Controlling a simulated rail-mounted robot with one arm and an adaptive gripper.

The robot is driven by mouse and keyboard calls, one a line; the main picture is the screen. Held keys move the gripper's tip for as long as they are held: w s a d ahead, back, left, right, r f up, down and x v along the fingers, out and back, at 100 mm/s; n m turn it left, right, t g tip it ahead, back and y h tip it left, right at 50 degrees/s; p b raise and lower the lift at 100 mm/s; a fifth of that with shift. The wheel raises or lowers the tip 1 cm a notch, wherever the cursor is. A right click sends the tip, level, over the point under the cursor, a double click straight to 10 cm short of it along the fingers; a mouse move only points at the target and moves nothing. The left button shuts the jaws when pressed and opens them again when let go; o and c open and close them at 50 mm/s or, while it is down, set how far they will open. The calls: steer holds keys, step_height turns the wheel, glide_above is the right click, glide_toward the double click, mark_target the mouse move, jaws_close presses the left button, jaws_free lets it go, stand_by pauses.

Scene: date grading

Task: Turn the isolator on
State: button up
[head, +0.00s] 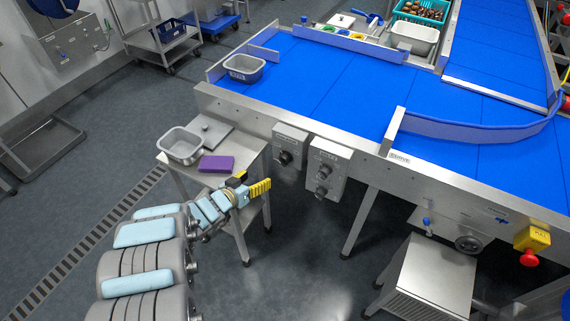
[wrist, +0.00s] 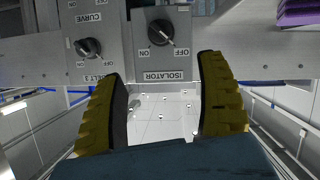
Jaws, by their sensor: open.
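The isolator is a black rotary knob on a grey metal box (head: 290,144) fixed to the conveyor's front side. In the wrist view the isolator knob (wrist: 160,33) shows upside down, with the word ISOLATOR beside it and ON and OFF marks. Its pale pointer line appears turned toward OFF. My gripper (head: 258,187) has yellow ridged fingers and is in front of and below the box, apart from it. In the wrist view my gripper (wrist: 163,75) is open and empty, with the knob beyond the gap between the fingers.
A second box (head: 327,168) with CURVE and belt knobs sits right beside the isolator. A small steel table holds a grey tub (head: 181,146) and a purple pad (head: 216,163) near my gripper. A red stop button (head: 529,258) is at far right.

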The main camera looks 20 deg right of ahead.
mark_target(281, 163)
steer(key=b+x, duration=0.2)
steer(key=x, duration=0.3)
steer(key=b+x, duration=0.3)
steer(key=x, duration=0.2)
steer(key=b+x, duration=0.2)
steer(key=x, duration=0.3)
steer(key=shift+s+a+f, duration=0.1)
steer(key=shift+s+f, duration=0.05)
steer(key=shift+f, duration=0.1)
steer(key=shift+b+x, duration=1.2)
steer(key=shift+r, duration=0.15)
steer(key=c, duration=1.2)
